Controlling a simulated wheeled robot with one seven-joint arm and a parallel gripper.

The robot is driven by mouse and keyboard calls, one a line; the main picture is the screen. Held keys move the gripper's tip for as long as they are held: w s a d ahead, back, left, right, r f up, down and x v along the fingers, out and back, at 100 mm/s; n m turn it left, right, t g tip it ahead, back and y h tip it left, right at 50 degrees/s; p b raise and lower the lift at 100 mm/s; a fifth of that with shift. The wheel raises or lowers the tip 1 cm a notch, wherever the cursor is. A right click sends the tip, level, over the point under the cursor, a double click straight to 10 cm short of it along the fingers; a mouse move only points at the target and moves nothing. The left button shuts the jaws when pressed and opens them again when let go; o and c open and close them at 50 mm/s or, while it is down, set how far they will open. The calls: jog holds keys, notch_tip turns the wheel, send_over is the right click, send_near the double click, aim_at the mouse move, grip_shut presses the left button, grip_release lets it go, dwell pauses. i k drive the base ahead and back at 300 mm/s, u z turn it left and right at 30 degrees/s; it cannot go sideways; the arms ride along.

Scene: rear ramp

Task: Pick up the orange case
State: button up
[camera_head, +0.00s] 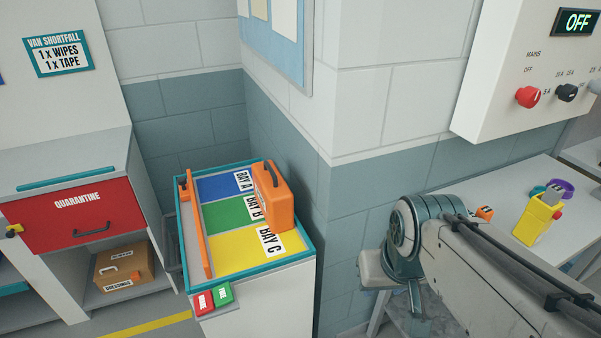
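The orange case (273,198) stands upright with its handle on top. It is at the right side of the top of a teal-rimmed unit (262,268), beside the lane labels. My arm enters from the lower right and ends in view at a teal joint, to the right of the unit and apart from the case. I cannot make out my gripper's fingers in this view.
An orange bar (194,228) stands along the unit's left side. Red and green tags (213,299) are at its front. A red QUARANTINE drawer (75,216) is at left, above a cardboard box (124,267). A wall corner rises behind the case. A yellow device (537,219) stands on the right-hand table.

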aim_at(275, 198)
jog(key=z, duration=0.1)
jog(key=i, duration=0.45)
jog(key=u, duration=0.65)
jog(key=i, duration=0.65)
jog(key=u, duration=0.15)
